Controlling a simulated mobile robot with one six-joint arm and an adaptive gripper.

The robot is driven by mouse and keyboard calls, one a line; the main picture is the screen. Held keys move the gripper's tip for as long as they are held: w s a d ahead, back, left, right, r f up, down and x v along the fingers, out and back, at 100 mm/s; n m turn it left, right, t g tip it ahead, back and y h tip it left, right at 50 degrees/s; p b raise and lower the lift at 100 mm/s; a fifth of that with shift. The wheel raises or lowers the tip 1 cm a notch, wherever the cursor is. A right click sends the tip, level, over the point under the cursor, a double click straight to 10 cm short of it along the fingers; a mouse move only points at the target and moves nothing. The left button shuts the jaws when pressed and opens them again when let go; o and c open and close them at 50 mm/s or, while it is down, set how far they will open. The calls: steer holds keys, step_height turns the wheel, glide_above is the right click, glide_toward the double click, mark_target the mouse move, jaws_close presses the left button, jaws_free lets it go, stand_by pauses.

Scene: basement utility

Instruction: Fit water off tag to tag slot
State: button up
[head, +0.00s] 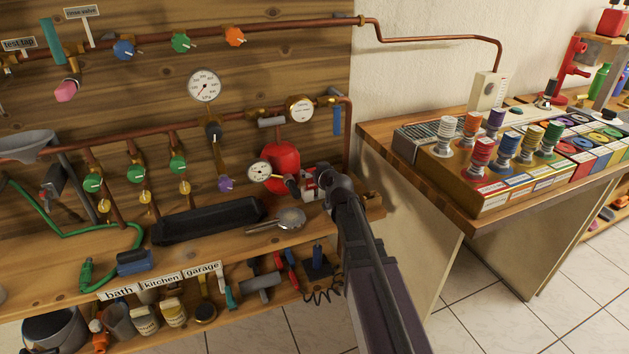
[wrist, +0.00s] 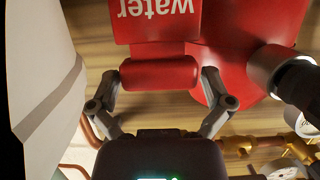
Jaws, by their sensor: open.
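The water off tag (wrist: 165,20) is red with white lettering reading "water", upside down in the wrist view. Below the lettering is its red rounded grip (wrist: 160,74). My gripper (wrist: 162,80) is open, with one finger on each side of this grip; whether they touch it I cannot tell. In the head view my gripper (head: 312,180) is at the right end of the wooden shelf, in front of the pipe board. A small red and white piece (head: 308,186) shows beside it, partly hidden by my gripper. I cannot make out the tag slot.
A red tank (head: 281,168) stands close behind my gripper, with a gauge (head: 260,171) to its left. A metal shower head (head: 291,218) and a black tray (head: 207,220) lie on the shelf. A wooden bench (head: 458,212) with spools stands to the right.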

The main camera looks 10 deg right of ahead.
steer(key=c, duration=0.9)
steer(key=shift+o, duration=0.2)
steer(key=shift+r, duration=0.25)
step_height(320, 180, up, 10)
steer(key=p, duration=1)
steer(key=shift+f, duration=0.2)
step_height(320, 180, up, 26)
steer(key=p, duration=2.6)
steer(key=shift+r, duration=0.25)
steer(key=shift+s+f, duration=0.1)
